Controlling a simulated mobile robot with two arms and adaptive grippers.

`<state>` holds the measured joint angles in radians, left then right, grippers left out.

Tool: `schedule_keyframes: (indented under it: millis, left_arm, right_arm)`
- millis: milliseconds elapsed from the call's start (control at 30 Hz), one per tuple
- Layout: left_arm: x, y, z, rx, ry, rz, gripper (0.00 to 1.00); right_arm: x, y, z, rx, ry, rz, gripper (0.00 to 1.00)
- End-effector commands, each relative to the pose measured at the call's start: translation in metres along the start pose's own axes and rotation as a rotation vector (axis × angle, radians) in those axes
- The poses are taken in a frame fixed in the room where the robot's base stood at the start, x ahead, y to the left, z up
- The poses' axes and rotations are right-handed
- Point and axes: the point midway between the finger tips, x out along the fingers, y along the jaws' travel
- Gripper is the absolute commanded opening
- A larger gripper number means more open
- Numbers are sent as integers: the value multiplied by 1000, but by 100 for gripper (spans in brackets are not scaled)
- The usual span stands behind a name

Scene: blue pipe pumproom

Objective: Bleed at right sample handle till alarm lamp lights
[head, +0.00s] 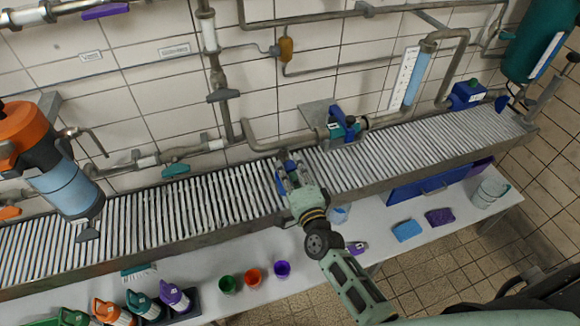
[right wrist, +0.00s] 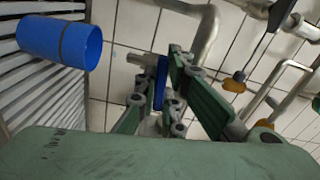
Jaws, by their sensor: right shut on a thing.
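My right gripper (head: 288,168) reaches over the slatted grating to the pipe end by the wall. In the right wrist view its green fingers (right wrist: 160,92) are closed around a narrow blue handle (right wrist: 160,80) on a grey pipe fitting. In the head view the gripper largely hides this handle. A small amber fitting (head: 286,50) hangs on the thin wall pipe; I cannot tell whether it is a lamp or whether it is lit. A blue box (head: 468,95) stands at the far right of the grating. My left gripper is not in view.
A blue and teal valve (head: 345,125) sits right of my gripper. A blue hollow cylinder (right wrist: 80,45) shows near the grating in the wrist view. An orange-topped canister (head: 60,170) stands at left. Colored cups (head: 254,276) and bottles (head: 140,305) stand on the front bench.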

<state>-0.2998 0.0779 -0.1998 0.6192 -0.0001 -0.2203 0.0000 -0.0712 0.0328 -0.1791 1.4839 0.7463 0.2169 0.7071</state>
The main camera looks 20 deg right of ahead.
Motion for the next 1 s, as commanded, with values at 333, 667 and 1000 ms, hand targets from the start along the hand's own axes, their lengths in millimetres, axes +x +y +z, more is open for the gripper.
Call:
schedule_keyframes:
  millis: [333, 667, 1000]
  left_arm:
    - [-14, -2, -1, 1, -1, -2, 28]
    - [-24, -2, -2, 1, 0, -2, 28]
    - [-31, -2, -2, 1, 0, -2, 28]
  right_arm:
    - [0, -1, 0, -312, 0, 2, 0]
    - [0, -1, 0, -626, -1, 2, 0]
    - [0, 0, 1, -908, -2, 3, 0]
